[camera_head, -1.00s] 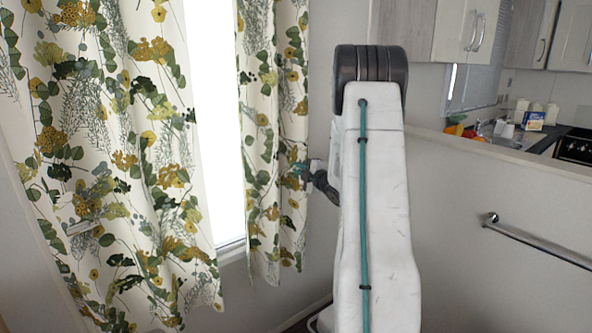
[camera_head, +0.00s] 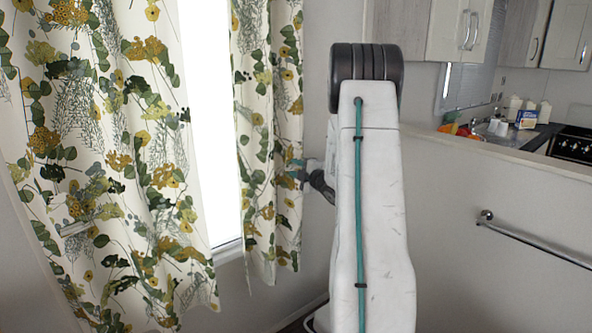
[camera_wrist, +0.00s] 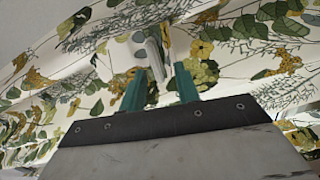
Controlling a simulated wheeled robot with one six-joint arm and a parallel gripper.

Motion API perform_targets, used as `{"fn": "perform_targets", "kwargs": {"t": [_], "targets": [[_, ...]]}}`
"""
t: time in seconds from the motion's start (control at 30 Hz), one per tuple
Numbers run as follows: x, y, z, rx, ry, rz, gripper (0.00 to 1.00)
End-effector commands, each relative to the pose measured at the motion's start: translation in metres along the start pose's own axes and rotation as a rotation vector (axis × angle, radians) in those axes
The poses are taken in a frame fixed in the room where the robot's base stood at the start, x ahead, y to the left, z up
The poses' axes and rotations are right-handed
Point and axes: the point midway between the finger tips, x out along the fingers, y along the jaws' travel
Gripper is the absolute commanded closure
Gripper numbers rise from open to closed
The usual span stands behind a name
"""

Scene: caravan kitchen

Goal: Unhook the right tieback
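The right curtain (camera_head: 262,120) is white with green and yellow leaves and hangs to the right of the bright window gap. My gripper (camera_head: 297,174) is at its right edge, at about mid-height, partly hidden by my arm. In the wrist view, my gripper (camera_wrist: 160,86) has its two teal fingers apart with patterned cloth close in front. A pale grey slim piece (camera_wrist: 154,58) shows between and just beyond the fingertips. It may be part of the right tieback or its hook; I cannot tell which. I cannot tell whether the fingers touch it.
The left curtain (camera_head: 110,150) hangs left of the window, with a pale strip (camera_head: 88,226) across it. A metal rail (camera_head: 535,245) is on the low partition at right. A counter with small items and cabinets (camera_head: 450,30) stands beyond it.

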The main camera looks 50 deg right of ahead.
Motion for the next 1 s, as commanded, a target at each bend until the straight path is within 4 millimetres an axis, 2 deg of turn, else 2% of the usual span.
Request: {"fn": "perform_targets", "kwargs": {"t": [0.3, 0.43, 0.6, 1.0], "targets": [[-0.052, 0.000, 0.001, 0.000, -0.003, -0.001, 0.68], [-0.067, 0.000, 0.001, 0.000, -0.003, -0.001, 0.68], [-0.074, -0.001, 0.000, 0.000, -0.001, -0.002, 0.68], [-0.074, -0.001, 0.000, 0.000, -0.001, -0.001, 0.68]]}}
